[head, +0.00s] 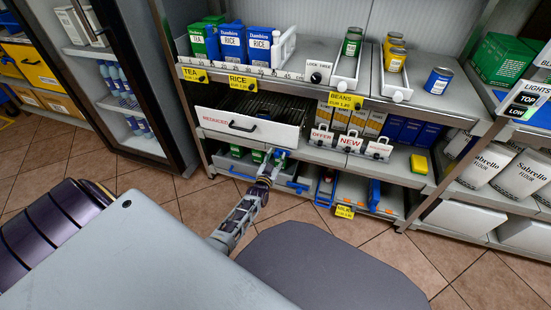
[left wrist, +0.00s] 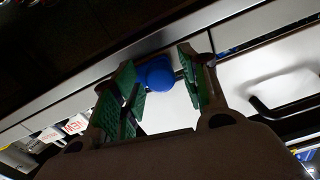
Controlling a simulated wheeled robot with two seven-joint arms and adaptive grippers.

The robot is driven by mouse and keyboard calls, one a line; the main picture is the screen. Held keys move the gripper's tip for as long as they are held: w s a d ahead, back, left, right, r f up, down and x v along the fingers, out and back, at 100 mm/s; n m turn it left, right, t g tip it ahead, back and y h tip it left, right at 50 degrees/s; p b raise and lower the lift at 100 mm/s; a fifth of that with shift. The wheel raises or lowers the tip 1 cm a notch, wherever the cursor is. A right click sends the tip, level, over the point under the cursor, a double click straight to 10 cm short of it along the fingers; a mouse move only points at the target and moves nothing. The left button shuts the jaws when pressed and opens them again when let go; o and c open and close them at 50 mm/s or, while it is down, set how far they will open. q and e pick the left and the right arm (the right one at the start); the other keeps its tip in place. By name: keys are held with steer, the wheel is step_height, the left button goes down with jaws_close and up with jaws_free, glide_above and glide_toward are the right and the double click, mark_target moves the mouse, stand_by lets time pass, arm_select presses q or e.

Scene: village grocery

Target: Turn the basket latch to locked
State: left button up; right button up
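A round blue knob (left wrist: 156,73) shows in the left wrist view in front of a grey shelf edge; it may be the basket latch, but its locked or unlocked marks are not visible. My left gripper (left wrist: 160,88) has its green-padded fingers apart on both sides of this knob. The knob appears close to one pad, with a gap to the other; contact is unclear. In the head view my left gripper (head: 272,163) is at the shelf unit, below the REDUCED drawer (head: 225,126), and covers what lies behind it. My right gripper is not in view.
The drawer handle (left wrist: 285,108) sticks out near the fingers. OFFER and NEW tag holders (head: 350,142) stand to the right. Blue-handled items (head: 326,187) lie on the low shelf. A dark cooler frame (head: 150,70) stands left. The tiled floor (head: 400,255) in front is clear.

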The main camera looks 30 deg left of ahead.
arm_select(q)
steer(key=c, duration=0.8)
steer(key=shift+o, duration=0.2)
